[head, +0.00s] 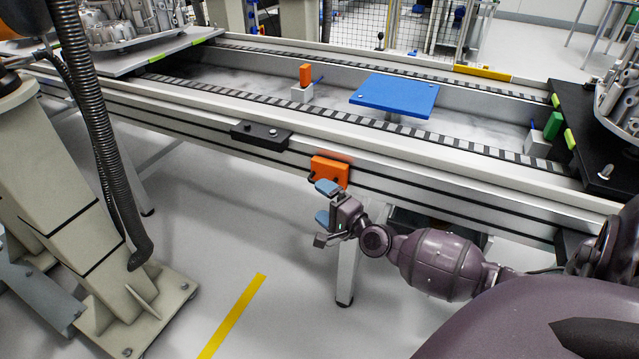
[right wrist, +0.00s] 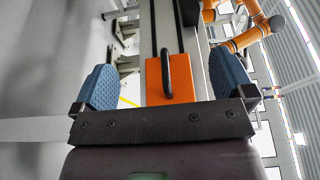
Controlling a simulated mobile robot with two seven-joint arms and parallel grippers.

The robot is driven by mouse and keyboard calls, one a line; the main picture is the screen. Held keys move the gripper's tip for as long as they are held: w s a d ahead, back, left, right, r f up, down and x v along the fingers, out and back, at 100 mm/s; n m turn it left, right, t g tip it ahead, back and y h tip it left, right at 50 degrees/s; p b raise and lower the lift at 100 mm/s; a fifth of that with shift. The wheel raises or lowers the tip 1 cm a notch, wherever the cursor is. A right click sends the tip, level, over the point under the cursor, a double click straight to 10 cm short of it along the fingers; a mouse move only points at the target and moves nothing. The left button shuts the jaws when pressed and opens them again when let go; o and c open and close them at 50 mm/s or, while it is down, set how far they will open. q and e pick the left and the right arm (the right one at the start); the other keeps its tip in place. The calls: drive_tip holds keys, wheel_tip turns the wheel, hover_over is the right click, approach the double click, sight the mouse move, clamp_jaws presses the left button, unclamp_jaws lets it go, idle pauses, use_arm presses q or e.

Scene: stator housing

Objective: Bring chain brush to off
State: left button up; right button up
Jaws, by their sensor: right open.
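An orange box (head: 330,170) is mounted on the side rail of the conveyor; nothing readable labels it as the chain brush control. In the right wrist view the orange box (right wrist: 181,82) carries a black bar-shaped handle (right wrist: 166,72), which appears upright in that picture. My right gripper (head: 324,203) is open and empty, its blue finger pads just below and in front of the box. In the right wrist view the box and handle show between the two pads, apparently untouched. My left gripper is not in view.
The conveyor rail (head: 430,195) runs across, with a small black button box (head: 261,135) to the left. A blue plate (head: 394,94) sits on the conveyor. A large beige machine arm (head: 60,190) stands at left.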

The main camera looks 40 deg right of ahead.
drive_tip(key=shift+s, duration=0.55)
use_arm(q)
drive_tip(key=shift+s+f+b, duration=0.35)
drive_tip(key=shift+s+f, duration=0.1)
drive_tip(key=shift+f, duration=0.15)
use_arm(e)
drive_tip(key=shift+w+d, duration=0.35)
drive_tip(key=shift+w, duration=0.3)
drive_tip(key=shift+w+d, duration=0.35)
drive_tip(key=shift+w, duration=0.3)
